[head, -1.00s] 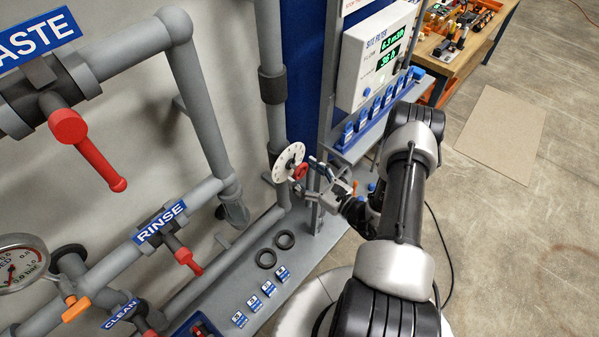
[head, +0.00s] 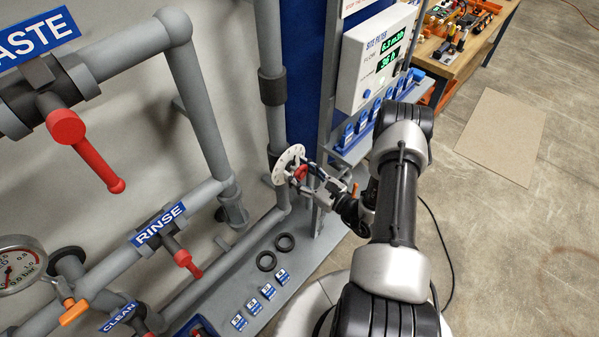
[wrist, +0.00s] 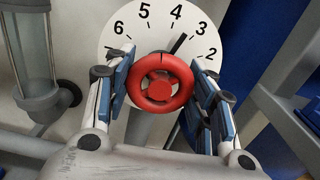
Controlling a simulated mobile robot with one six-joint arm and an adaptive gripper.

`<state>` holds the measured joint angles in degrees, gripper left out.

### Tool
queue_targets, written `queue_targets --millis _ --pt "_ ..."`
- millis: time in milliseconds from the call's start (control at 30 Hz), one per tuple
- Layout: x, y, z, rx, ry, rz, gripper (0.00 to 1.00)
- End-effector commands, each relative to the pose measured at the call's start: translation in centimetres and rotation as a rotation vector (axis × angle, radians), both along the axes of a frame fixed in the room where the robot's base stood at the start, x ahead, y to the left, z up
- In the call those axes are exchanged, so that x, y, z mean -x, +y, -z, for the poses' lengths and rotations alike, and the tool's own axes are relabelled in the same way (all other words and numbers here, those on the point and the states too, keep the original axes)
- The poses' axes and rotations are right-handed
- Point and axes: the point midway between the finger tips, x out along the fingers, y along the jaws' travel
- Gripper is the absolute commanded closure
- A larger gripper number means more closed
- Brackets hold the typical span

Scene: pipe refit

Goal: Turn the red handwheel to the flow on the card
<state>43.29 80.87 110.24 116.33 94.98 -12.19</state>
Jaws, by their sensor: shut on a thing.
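The red handwheel (wrist: 164,84) sits in front of a white round dial (wrist: 118,36) with black numbers; 6, 5, 4, 3 and 2 show in the wrist view. A thick black mark lies between 4 and 3. My gripper (wrist: 163,90) has one finger on each side of the wheel and is shut on it. In the head view the wheel (head: 300,173) is partly hidden by my gripper (head: 308,172), and the dial (head: 283,164) shows behind it. The site filter panel (head: 378,55) has green digits; its flow line seems to read 6.3. I cannot make out a card with a flow on it.
Grey pipes (head: 205,120) with red lever valves stand to the left. A blue shelf (head: 352,150) of parts is just right of the dial. A workbench (head: 470,45) stands at the back right.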

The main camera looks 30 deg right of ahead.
Motion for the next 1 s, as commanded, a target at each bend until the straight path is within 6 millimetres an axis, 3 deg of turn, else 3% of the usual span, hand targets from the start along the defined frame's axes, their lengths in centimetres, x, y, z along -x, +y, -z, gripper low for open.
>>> queue_targets --millis 200,567,1000 --pt "0.01 0.01 0.01 0.000 0.000 0.000 0.74" --pt "0.00 0.01 0.01 -0.064 0.023 0.000 0.74" --pt "0.00 0.00 0.01 -0.398 0.144 0.000 0.74"
